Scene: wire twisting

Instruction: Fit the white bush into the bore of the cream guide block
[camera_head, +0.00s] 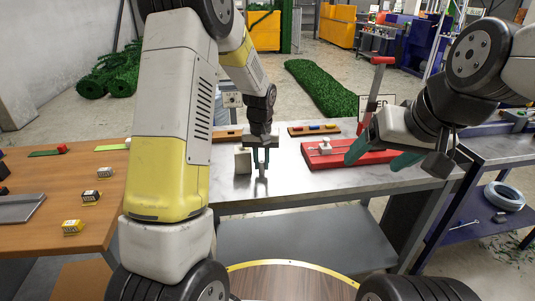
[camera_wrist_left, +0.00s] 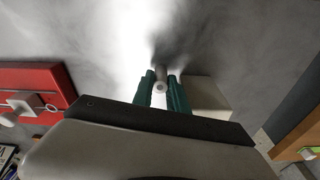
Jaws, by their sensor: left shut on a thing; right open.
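My left gripper (camera_head: 261,158) points down over the steel table and is shut on the white bush (camera_head: 262,173). In the left wrist view the bush (camera_wrist_left: 161,78) is a short pale cylinder with a round hole in its end, between the green fingertips. The cream guide block (camera_head: 243,160) stands upright on the table just left of the left gripper. It also shows in the left wrist view (camera_wrist_left: 209,96), right of the fingers and partly hidden. The bush is outside it; I cannot make out its bore. My right gripper (camera_head: 382,157) is open and empty at the right.
A red base (camera_head: 375,157) with a pale fitting (camera_head: 324,147) and a red upright lever (camera_head: 377,85) stands right of the left gripper. A wooden tray with coloured pieces (camera_head: 314,129) lies behind. The table's front (camera_head: 310,190) is clear. A wooden table (camera_head: 110,215) stands left.

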